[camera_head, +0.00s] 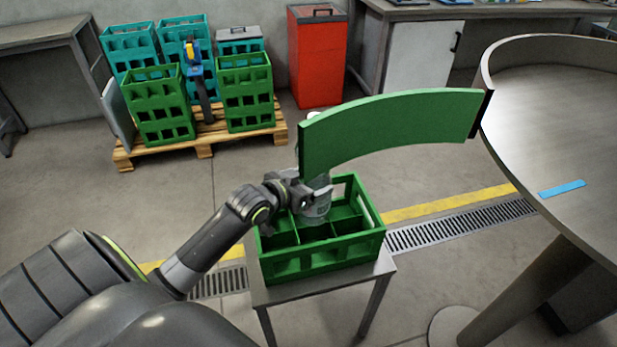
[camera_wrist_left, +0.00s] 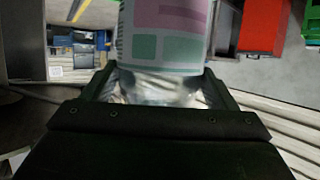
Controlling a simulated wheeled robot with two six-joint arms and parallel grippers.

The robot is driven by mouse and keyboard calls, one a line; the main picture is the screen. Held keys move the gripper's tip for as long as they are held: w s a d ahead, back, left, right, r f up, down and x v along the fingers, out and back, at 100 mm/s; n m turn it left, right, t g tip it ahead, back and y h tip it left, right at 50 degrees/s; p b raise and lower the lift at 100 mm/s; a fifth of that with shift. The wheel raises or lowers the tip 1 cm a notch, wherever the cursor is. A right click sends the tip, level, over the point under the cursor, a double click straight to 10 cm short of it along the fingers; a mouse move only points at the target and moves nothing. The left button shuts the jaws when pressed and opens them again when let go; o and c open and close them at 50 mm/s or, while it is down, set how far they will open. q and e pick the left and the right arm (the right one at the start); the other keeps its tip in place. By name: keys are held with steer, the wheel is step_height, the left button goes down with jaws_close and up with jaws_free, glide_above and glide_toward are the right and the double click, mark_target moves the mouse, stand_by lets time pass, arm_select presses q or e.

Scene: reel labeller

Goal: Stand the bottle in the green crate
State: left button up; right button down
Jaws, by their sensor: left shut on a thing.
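My left gripper (camera_head: 308,191) is shut on the bottle (camera_head: 317,208), which looks grey and roughly upright in the head view. The bottle's middle is hidden behind a green curved panel. In the left wrist view the bottle (camera_wrist_left: 168,38) shows a pale label with pink and green blocks, between the jaws (camera_wrist_left: 160,88). The green crate (camera_head: 325,259) stands on a small grey table, with dividers making several compartments that look empty. The bottle's lower end overlaps the crate's back half in the picture. I cannot tell whether it is inside a compartment or above it.
The green curved panel (camera_head: 390,128) reaches from the round grey table (camera_head: 560,110) to just beside my gripper. The small table (camera_head: 379,268) has little bare top around the crate. Stacked crates on a pallet (camera_head: 205,143) and a red bin (camera_head: 318,60) stand farther back.

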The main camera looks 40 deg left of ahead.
arm_select(q)
step_height(320, 180, down, 3)
steer(key=shift+w+d+r, duration=0.1)
steer(key=shift+r, duration=0.1)
steer(key=shift+f, duration=0.15)
steer(key=shift+f+b, duration=0.45)
steer(key=o, duration=1.6)
steer(key=shift+f, duration=0.25)
steer(key=o, duration=0.4)
steer(key=shift+s+r, duration=0.1)
steer(key=shift+s, duration=0.1)
steer(key=shift+r, duration=0.1)
